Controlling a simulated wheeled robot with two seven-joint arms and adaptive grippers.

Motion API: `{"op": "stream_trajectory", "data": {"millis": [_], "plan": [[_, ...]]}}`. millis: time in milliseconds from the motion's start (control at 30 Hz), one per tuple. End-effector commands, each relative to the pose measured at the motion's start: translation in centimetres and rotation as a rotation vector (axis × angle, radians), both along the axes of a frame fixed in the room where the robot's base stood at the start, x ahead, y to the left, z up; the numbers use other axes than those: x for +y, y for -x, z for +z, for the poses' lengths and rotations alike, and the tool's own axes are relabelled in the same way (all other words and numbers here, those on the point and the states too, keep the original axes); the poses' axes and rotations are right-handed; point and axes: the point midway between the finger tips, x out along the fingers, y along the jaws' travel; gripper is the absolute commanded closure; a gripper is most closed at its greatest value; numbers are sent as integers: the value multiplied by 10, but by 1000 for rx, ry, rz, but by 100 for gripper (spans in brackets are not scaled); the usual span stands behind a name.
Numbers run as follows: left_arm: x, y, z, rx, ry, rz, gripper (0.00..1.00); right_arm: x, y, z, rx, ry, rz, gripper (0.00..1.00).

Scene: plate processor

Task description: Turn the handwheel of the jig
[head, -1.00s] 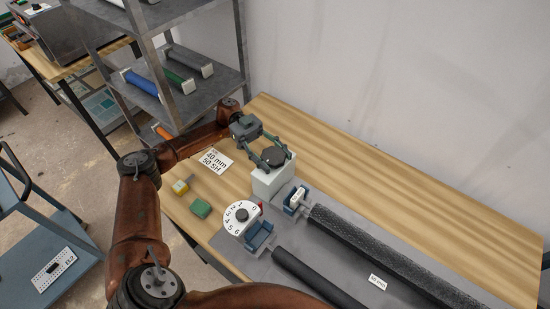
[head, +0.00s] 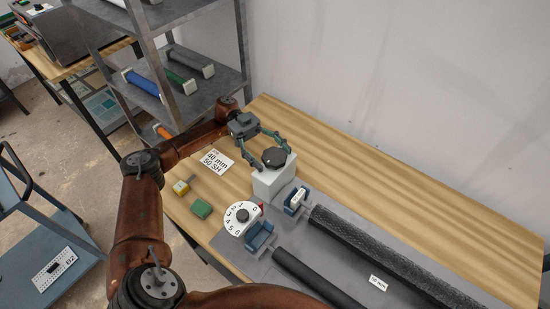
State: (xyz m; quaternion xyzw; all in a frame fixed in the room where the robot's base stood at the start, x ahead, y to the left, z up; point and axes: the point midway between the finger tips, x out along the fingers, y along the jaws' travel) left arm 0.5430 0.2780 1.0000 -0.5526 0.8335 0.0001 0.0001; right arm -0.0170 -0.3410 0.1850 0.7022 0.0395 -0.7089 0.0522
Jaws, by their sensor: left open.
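The jig stands on the wooden table. Its dark round handwheel (head: 274,157) sits on top of a white block (head: 275,181). My left gripper (head: 269,156) is open at the handwheel, with one finger on the near left side and the other on the far side. The fingers look spread apart from the wheel's rim; I cannot tell if either touches it. My right gripper is out of view.
Two dark rollers (head: 385,254) (head: 310,278) lie on the grey plate right of the blue holders (head: 260,235). A metal shelf (head: 195,98) stands behind my left arm.

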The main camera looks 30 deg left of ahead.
Motion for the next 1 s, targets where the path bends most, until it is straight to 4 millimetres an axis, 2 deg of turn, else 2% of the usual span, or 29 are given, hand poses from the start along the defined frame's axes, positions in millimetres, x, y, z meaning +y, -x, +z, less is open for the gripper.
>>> {"op": "stream_trajectory", "data": {"millis": [200, 600, 1000], "plan": [[33, -15, 1, 0, -1, 1, 32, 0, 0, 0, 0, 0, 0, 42], [51, -22, 0, 1, 0, -2, 32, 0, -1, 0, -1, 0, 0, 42], [53, -23, 0, -1, 1, -1, 32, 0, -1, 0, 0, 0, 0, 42]]}}
